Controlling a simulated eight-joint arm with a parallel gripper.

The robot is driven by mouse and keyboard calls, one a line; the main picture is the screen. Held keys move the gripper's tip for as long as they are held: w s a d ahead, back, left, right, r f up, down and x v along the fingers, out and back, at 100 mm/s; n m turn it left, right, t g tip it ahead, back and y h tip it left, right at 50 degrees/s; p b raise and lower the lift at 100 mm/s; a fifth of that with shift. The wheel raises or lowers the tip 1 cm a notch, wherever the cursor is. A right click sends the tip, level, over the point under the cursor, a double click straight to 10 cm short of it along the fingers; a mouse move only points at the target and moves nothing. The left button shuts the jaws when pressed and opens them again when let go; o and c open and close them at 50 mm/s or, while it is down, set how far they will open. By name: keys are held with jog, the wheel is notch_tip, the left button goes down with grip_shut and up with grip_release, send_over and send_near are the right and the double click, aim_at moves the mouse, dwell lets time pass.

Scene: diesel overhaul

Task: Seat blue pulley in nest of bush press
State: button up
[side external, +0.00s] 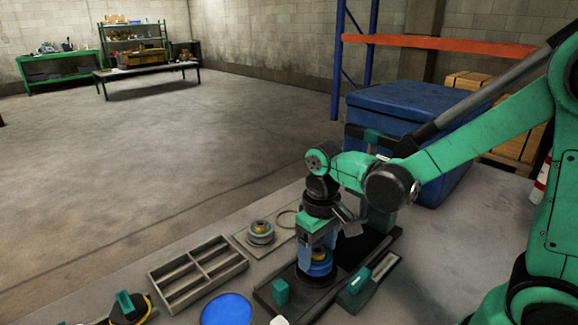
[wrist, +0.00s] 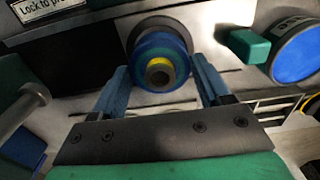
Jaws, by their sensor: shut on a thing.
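The blue pulley (side external: 320,266) has a yellow ring and a metal hub at its centre. In the wrist view the pulley (wrist: 146,50) sits between my two blue fingers. My gripper (side external: 318,254) points down and is shut on it; the wrist view also shows the gripper (wrist: 162,76). The pulley is over the dark base of the bush press (side external: 291,298), close to a dark round piece (wrist: 150,24) that looks like the nest. The pulley hides most of that piece, so I cannot tell whether it is fully down in it.
A green block (side external: 281,291) stands at the press's front edge. A blue disc (side external: 228,311) lies to the left, in front of a divided grey tray (side external: 198,272). A grey pulley-like part (side external: 260,233) is on a plate behind. A blue chest (side external: 410,125) stands behind my arm.

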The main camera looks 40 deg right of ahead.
jog(key=shift+f, duration=0.2)
jog(key=shift+f, duration=0.65)
jog(key=o, duration=1.3)
jog(key=shift+c, duration=0.2)
jog(key=shift+r, duration=3.5)
jog(key=shift+r, duration=2)
